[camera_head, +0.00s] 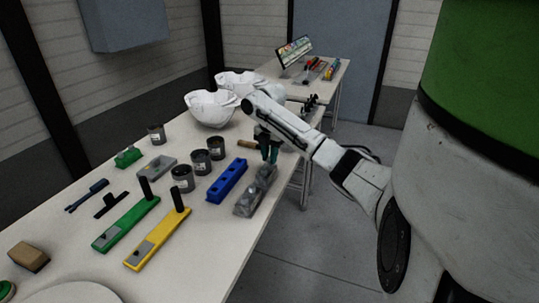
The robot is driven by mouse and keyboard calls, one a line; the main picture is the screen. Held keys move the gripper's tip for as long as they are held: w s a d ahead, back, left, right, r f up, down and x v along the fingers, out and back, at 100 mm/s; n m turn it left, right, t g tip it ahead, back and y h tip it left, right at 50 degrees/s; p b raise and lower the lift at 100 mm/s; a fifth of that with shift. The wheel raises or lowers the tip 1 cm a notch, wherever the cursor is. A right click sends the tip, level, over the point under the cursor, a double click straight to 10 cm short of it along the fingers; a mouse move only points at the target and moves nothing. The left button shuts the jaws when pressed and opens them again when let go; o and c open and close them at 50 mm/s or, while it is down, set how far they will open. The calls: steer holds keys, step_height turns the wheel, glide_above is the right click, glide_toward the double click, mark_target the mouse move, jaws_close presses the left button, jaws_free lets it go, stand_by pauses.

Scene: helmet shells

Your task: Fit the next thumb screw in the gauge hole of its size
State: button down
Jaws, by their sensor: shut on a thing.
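My gripper (269,153) points down at the right side of the long table, over the far end of a grey tray (243,208). Its dark fingers are shut on a thumb screw, which is too small and too covered by the fingers to make out. The grey tray holds small grey pieces, likely screws, that I cannot tell apart. A long blue block (222,187) with a row of dark holes in its top, which looks like the gauge, lies just left of the tray. The gripper is beyond and to the right of this block.
Several dark tins (183,179) stand left of the blue block. Green (124,227) and yellow (152,243) bars with upright black handles lie nearer. White helmet shells (209,108) and a wooden handle (246,144) are farther back. The table's right edge runs close by the tray.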

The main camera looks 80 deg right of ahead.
steer(key=shift+f, duration=0.6)
stand_by(0.4)
steer(key=c, duration=0.9)
jaws_free()
step_height(320, 180, up, 11)
steer(key=shift+p, duration=0.35)
steer(key=shift+f, duration=0.1)
